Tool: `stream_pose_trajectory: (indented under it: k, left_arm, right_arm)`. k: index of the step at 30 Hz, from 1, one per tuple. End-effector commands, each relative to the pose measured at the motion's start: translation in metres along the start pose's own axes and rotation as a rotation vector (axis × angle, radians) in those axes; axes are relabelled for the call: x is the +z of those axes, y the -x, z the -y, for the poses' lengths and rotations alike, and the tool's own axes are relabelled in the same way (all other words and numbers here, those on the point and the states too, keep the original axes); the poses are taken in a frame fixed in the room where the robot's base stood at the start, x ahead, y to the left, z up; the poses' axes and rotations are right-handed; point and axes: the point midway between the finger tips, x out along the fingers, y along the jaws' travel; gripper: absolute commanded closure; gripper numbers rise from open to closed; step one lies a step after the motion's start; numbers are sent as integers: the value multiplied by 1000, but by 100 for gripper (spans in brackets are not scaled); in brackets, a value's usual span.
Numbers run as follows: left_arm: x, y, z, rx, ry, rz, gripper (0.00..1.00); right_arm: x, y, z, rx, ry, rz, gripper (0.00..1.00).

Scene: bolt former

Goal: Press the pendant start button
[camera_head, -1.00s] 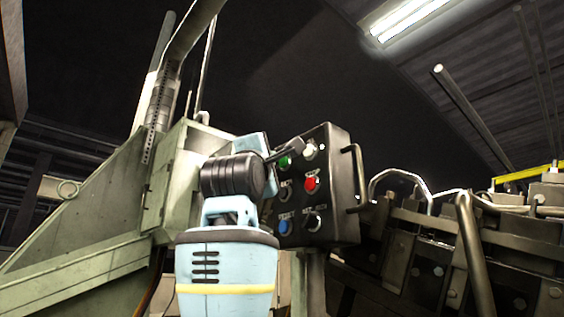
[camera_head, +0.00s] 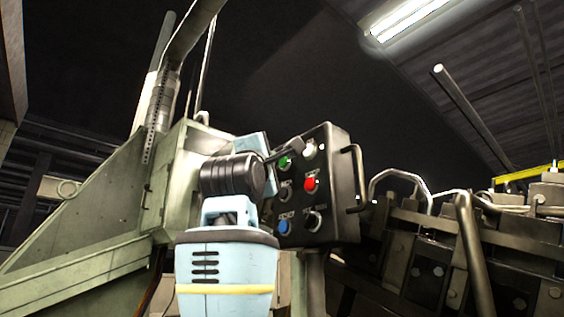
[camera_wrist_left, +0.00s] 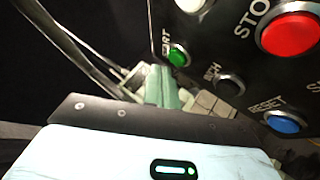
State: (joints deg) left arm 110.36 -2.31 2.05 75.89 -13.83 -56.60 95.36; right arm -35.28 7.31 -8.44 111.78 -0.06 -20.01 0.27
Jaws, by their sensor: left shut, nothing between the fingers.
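The pendant (camera_head: 335,200) is a dark control box with several round buttons, right of my left arm in the head view. Its green start button (camera_head: 285,162) sits at the upper left of the panel. In the left wrist view the green button (camera_wrist_left: 177,55) shows clear beneath a partly cut-off label ending in "RT". My right gripper is not in view.
Near the start button are a white button (camera_head: 310,150), a red stop button (camera_head: 310,185), a dark inch button (camera_wrist_left: 230,85) and a blue reset button (camera_wrist_left: 283,122). A handle (camera_head: 354,178) juts from the pendant's right side. Green machine housing (camera_head: 95,220) stands left, metal machinery (camera_head: 430,250) right.

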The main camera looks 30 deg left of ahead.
Motion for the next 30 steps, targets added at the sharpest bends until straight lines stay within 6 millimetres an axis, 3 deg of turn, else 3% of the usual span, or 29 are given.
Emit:
stream_pose_trajectory:
  k: [30]
  left_arm:
    - [4,-5,4,-1,0,1,100]
  right_arm:
    - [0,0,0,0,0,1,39]
